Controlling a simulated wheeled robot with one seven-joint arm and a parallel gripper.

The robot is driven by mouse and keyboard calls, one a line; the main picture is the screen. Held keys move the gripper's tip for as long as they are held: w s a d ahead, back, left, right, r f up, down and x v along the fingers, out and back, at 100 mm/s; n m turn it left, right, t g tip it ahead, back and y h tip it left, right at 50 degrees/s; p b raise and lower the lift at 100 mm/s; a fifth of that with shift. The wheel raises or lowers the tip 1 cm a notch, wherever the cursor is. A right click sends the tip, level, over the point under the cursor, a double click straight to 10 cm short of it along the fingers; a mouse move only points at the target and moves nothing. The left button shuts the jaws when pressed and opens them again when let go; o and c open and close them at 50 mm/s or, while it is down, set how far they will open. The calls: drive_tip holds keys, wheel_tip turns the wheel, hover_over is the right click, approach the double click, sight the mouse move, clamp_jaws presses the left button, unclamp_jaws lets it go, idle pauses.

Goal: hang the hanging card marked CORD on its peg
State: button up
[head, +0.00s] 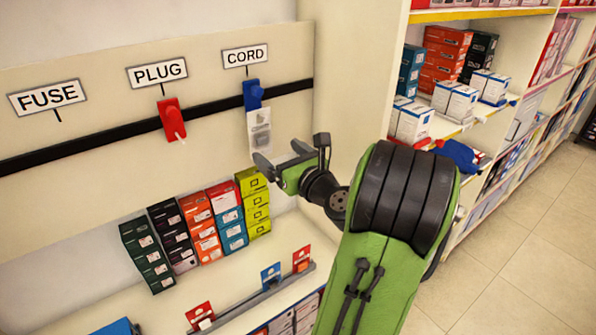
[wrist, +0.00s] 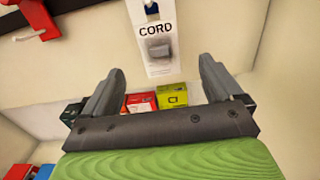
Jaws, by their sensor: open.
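My gripper (head: 281,157) is open and empty, in front of and just below the card. In the wrist view its two fingers stand apart on either side below the card.
Stacked boxes (head: 208,221) and a strip with small cards (head: 271,272) lie below. A stocked shelf (head: 440,125) stands to the right.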

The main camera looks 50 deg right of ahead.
drive_tip(key=b+v, duration=0.1)
drive_tip(key=v, duration=0.8)
drive_tip(key=shift+b, duration=0.35)
drive_tip(key=shift+w, duration=0.15)
